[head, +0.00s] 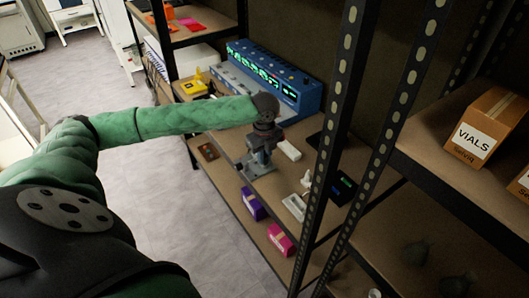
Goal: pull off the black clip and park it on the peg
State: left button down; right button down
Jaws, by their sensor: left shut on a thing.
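My left arm, in a green sleeve, reaches in from the left over the middle shelf. My left gripper (260,164) points down at the shelf's front part, in front of the blue instrument. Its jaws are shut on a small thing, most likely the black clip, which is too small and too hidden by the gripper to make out. I cannot make out the peg. It also cannot be told whether the held thing touches anything else. My right gripper is out of view.
A blue instrument (283,85) with green displays stands at the shelf's back. A yellow item (194,85), a white block (289,150) and a black box with a green display (343,188) are nearby. A perforated upright (330,150) stands right. Purple (252,203) and pink (280,239) boxes lie below.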

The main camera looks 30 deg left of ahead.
pick_arm(q)
jog(key=shift+w, duration=0.2)
jog(key=w+p, duration=0.2)
jog(key=w, duration=0.8)
jog(key=shift+w+p, duration=0.25)
jog(key=shift+p, duration=0.15)
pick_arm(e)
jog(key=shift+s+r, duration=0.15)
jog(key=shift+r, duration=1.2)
pick_arm(q)
jog(key=w, duration=1.1)
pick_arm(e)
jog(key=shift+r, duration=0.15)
